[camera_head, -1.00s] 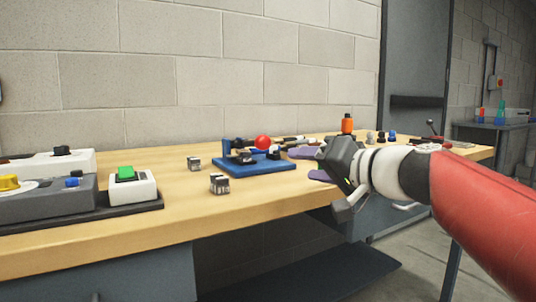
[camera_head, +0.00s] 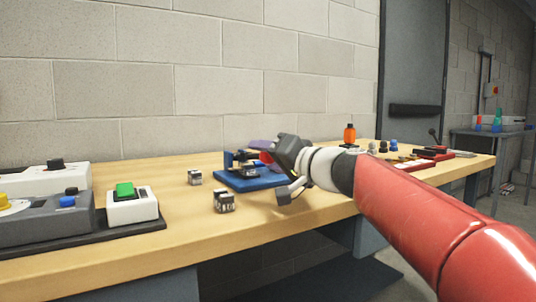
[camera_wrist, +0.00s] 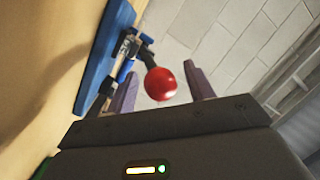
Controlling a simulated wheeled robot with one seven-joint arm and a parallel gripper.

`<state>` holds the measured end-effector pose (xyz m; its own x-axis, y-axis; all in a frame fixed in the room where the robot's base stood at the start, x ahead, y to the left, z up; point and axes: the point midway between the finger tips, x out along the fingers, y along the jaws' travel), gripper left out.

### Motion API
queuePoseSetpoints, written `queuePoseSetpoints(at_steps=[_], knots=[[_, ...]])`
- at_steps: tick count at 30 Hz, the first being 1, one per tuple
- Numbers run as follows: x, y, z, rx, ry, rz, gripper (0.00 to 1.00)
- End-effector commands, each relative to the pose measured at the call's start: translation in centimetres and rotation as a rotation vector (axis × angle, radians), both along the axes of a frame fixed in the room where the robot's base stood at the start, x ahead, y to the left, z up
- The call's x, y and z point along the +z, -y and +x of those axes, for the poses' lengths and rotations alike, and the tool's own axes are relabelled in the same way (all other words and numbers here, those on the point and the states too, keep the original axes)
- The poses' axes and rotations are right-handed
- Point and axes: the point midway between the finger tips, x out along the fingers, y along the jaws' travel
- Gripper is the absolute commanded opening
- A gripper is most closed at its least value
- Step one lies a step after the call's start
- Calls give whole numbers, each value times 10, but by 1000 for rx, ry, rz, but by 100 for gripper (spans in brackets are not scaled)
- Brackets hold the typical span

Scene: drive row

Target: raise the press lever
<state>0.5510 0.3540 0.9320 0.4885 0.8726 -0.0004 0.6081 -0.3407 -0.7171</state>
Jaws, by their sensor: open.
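The press has a blue base (camera_head: 250,180) on the bench. Its lever ends in a red ball knob (camera_wrist: 160,84). In the head view the knob is mostly hidden behind my gripper (camera_head: 262,152). In the wrist view my gripper (camera_wrist: 161,70) is open, with one purple finger on each side of the knob. The knob appears between the fingers, with a visible gap on both sides. The dark lever arm runs from the knob towards the blue base (camera_wrist: 104,50) at upper left.
Two small metal blocks, one nearer (camera_head: 224,201) and one farther (camera_head: 194,177), sit left of the press. A green-button box (camera_head: 131,205) stands at the left. A block wall (camera_head: 200,70) stands behind the bench.

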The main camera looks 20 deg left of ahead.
Motion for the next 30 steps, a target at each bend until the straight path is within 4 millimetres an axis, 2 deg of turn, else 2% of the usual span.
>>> queuePoseSetpoints(at_steps=[6, 18, 25, 30], knots=[[0, 0, 0, 0, 1, 0, 53], [0, 0, 0, -1, 1, -1, 0], [2, 1, 0, -1, -2, -4, 0], [11, 8, -1, -4, -22, -28, 0]])
